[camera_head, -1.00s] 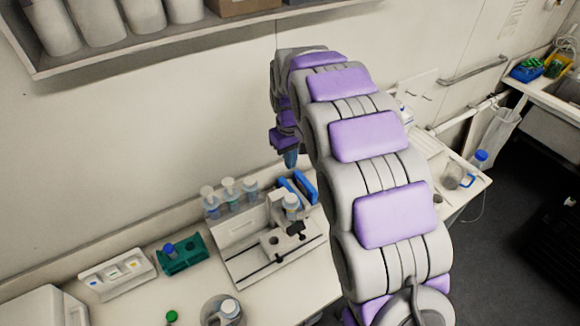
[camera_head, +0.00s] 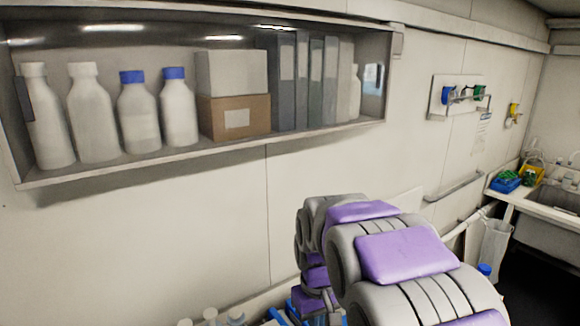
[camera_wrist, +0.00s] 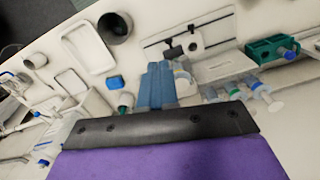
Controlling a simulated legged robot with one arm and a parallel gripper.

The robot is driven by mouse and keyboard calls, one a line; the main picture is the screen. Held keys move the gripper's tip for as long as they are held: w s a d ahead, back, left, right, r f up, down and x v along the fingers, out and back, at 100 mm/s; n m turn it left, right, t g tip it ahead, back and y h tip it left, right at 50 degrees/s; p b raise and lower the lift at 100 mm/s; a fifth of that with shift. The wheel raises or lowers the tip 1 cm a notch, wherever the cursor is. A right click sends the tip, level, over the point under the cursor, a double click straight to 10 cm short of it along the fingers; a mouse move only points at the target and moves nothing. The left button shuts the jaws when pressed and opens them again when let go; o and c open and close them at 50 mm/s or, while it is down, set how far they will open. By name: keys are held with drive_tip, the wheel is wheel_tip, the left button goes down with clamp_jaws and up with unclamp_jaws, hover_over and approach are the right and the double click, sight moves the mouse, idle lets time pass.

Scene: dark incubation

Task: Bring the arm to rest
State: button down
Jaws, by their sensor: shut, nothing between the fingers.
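My gripper (camera_wrist: 158,86) shows in the wrist view with its two blue fingers together and nothing between them. It points at the bench (camera_wrist: 215,35), over a white device with a black clamp (camera_wrist: 190,42). I cannot tell the exact gap between the fingertips and the things below. In the head view my arm (camera_head: 400,255), grey with purple pads, rises from the lower right and bends down at its far end. The fingers are not clearly visible there.
A wall shelf (camera_head: 200,146) holds bottles, boxes and binders above the arm. In the wrist view, capped dispensers (camera_wrist: 254,86), a green rack (camera_wrist: 270,50), a dark cup (camera_wrist: 115,27) and a small blue-capped item (camera_wrist: 115,82) surround the gripper. A sink (camera_head: 560,200) stands at right.

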drive_tip(key=s+d+f+m+b, duration=0.1)
drive_tip(key=s+d+f+b, duration=0.2)
drive_tip(key=s, duration=0.6)
drive_tip(key=s+d+f+m+g+b, duration=0.1)
drive_tip(key=s+f+b, duration=0.4)
drive_tip(key=s, duration=0.5)
drive_tip(key=s+d+f+m+b, duration=0.2)
drive_tip(key=s+d+f+b, duration=0.2)
drive_tip(key=s, duration=0.6)
wheel_tip(320, 180, down, 3)
drive_tip(key=shift+s+d+r+m+b, duration=0.1)
drive_tip(key=shift+s+d+m+b, duration=0.15)
drive_tip(key=shift+d+m+b, duration=0.1)
